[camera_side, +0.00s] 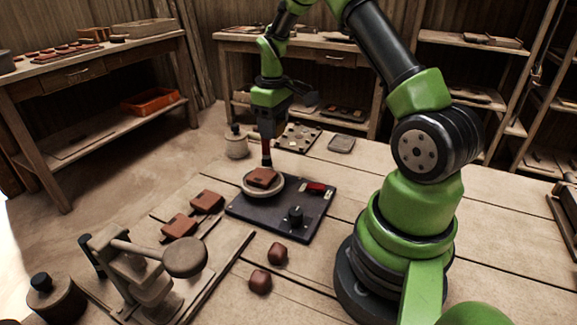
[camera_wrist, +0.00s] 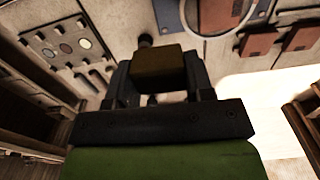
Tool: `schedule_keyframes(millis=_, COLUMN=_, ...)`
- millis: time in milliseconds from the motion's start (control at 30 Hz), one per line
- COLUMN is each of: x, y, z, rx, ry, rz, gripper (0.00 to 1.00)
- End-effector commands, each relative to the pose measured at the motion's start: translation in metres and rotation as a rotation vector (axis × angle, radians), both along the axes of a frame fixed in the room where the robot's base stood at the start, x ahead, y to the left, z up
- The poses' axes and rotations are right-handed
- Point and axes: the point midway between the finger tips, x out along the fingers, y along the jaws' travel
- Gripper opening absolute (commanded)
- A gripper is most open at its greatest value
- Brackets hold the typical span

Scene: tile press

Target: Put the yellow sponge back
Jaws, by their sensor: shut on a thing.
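My gripper (camera_side: 266,160) is shut on a block, which the wrist view shows between the fingers as a dull yellow-brown piece (camera_wrist: 168,65). I take it to be the yellow sponge, though its colour is dark in the shade. In the side view the fingers hide most of it. My gripper points down over the round pale plate (camera_side: 278,190) on the dark panel (camera_side: 262,217). A red-brown tile (camera_side: 262,178) lies on that plate, just below the fingertips. I cannot tell whether anything touches it.
A lidded jar (camera_side: 237,146) and a tray with round spots (camera_side: 297,138) stand behind. Two brown tiles (camera_side: 207,201) lie left of the panel, near a hand press (camera_side: 140,260). Two reddish lumps (camera_side: 277,253) lie in front.

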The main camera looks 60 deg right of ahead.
Motion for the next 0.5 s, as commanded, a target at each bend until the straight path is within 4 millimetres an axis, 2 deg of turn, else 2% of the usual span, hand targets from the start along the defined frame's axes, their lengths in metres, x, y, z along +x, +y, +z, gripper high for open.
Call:
schedule_keyframes(millis=33, x=-0.010, y=-0.018, z=-0.005, rx=0.001, ry=0.001, rz=-0.005, gripper=0.22)
schedule_keyframes(millis=100, x=-0.020, y=-0.036, z=-0.010, rx=0.001, ry=0.000, rz=0.005, gripper=0.22)
schedule_keyframes(millis=200, x=-0.031, y=-0.052, z=-0.017, rx=0.000, ry=-0.001, rz=0.017, gripper=0.22)
schedule_keyframes(millis=300, x=-0.036, y=-0.058, z=-0.031, rx=0.002, ry=0.002, rz=0.026, gripper=0.22)
schedule_keyframes(millis=500, x=-0.036, y=-0.058, z=-0.067, rx=0.002, ry=0.001, rz=0.027, gripper=0.22)
